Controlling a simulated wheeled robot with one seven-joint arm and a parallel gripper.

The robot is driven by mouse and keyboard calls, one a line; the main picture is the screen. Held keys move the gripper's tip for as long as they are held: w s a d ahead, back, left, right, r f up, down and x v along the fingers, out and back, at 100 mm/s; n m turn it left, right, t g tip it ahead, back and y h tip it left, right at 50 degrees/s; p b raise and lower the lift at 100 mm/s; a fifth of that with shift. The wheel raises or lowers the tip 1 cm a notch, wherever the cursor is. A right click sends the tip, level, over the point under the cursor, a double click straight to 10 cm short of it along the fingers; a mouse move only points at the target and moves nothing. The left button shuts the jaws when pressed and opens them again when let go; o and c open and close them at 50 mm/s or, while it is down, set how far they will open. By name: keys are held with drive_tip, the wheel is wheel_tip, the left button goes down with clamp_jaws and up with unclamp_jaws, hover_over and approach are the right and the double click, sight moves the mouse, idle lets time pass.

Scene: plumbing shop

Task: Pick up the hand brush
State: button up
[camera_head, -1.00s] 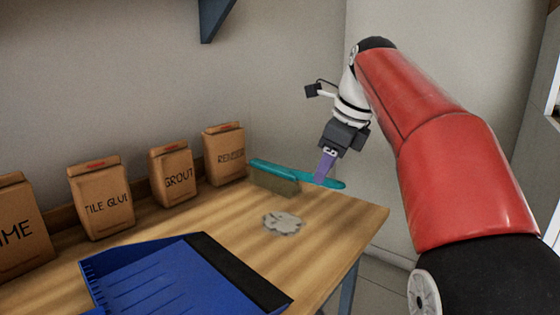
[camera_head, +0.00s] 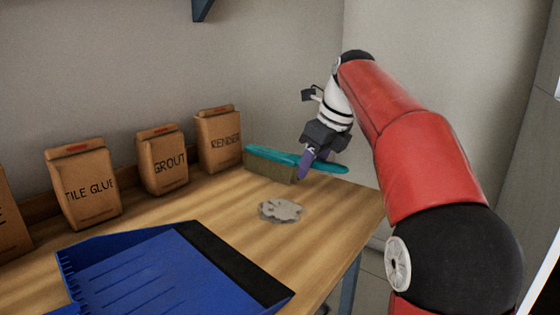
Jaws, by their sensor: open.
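The hand brush (camera_head: 270,164) lies at the back right of the wooden table in the head view. It has a teal back and handle, with pale bristles under its left part and the handle pointing right. My gripper (camera_head: 304,174) points down at the brush, around the place where the bristle block meets the handle. Its purple fingers overlap the brush in the picture, and one finger hides part of it. The jaws are open. I cannot tell whether they touch the brush.
A blue dustpan (camera_head: 150,275) lies at the front of the table (camera_head: 330,210). A grey pile of dust (camera_head: 281,210) lies between it and the brush. Paper bags, including render (camera_head: 220,140), grout (camera_head: 163,160) and tile glue (camera_head: 84,187), stand along the wall. The table's right edge is near the brush handle.

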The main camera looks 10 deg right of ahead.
drive_tip(key=shift+c, duration=0.4)
drive_tip(key=shift+r, duration=0.1)
clamp_jaws()
